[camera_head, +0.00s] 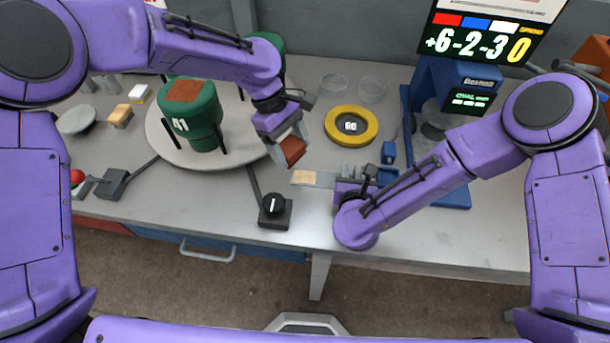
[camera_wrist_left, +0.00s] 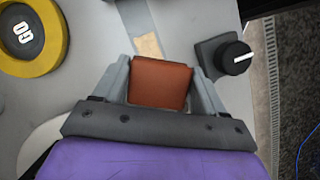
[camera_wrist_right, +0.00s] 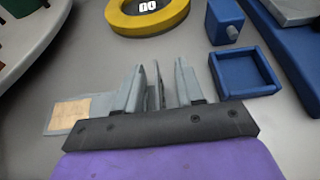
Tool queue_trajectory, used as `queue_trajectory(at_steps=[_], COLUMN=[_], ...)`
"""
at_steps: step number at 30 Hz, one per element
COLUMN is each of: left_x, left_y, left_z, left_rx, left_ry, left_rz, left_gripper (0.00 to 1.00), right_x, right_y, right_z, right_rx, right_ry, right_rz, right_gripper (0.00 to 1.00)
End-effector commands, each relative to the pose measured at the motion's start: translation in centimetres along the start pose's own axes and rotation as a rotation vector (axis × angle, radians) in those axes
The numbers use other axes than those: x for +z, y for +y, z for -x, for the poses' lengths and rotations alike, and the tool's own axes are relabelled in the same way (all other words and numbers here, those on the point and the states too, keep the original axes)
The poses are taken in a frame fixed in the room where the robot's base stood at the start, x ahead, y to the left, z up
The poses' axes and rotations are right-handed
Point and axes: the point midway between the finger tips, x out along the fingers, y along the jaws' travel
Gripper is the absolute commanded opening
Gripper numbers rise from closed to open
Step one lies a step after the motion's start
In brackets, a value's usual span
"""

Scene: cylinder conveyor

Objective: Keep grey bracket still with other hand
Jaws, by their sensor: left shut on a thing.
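The grey bracket (camera_head: 325,180) lies on the table in front of the yellow ring, with a tan pad (camera_head: 303,177) on its left end. The bracket (camera_wrist_right: 97,103) and its pad (camera_wrist_right: 70,115) also show in the right wrist view. My right gripper (camera_wrist_right: 158,75) is at the bracket. Its fingers stand apart, with a thin upright grey plate between them; contact is unclear. My left gripper (camera_head: 287,143) is shut on a reddish-brown block (camera_wrist_left: 160,82), held above the table left of the bracket. The pad (camera_wrist_left: 148,45) shows beyond the block in the left wrist view.
A round turntable (camera_head: 165,150) with green parts stands left. A black knob box (camera_head: 275,212) sits near the front edge. A yellow ring (camera_head: 351,126) lies behind the bracket. A blue tray (camera_wrist_right: 245,72) and blue block (camera_wrist_right: 224,20) lie right of my right gripper.

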Motion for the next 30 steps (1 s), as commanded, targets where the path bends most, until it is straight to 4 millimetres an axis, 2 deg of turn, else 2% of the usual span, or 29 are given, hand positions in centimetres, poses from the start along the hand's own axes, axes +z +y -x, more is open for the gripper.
queue_trajectory(at_steps=[8, 11, 18, 21, 25, 30], left_x=[0.0, 0.0, 0.0, 0.0, 0.0, 0.0], left_y=[0.0, 0.0, 0.0, 0.0, 0.0, 0.0], left_z=[0.0, 0.0, 0.0, 0.0, 0.0, 0.0], left_rx=[0.001, 0.001, 0.001, 0.001, 0.001, 0.001], left_ry=[0.000, 0.000, 0.000, 0.000, 0.000, 0.000], left_rz=[0.000, 0.000, 0.000, 0.000, 0.000, 0.000], left_gripper=[0.42, 0.42, 0.42, 0.42, 0.42, 0.42], right_x=[0.1, 0.0, 0.0, 0.0, 0.0, 0.0], right_y=[0.1, 0.1, 0.1, 0.1, 0.0, 0.0], right_z=[0.6, 2.4, 8.6, 10.4, 11.7, 12.0], right_rx=[0.001, 0.004, 0.004, 0.003, 0.001, 0.000], right_ry=[-0.001, 0.001, 0.001, 0.001, 0.000, 0.000], right_rz=[-0.001, 0.001, 0.002, 0.001, 0.000, 0.000], right_gripper=[0.37, 0.37, 0.37, 0.37, 0.37, 0.37])
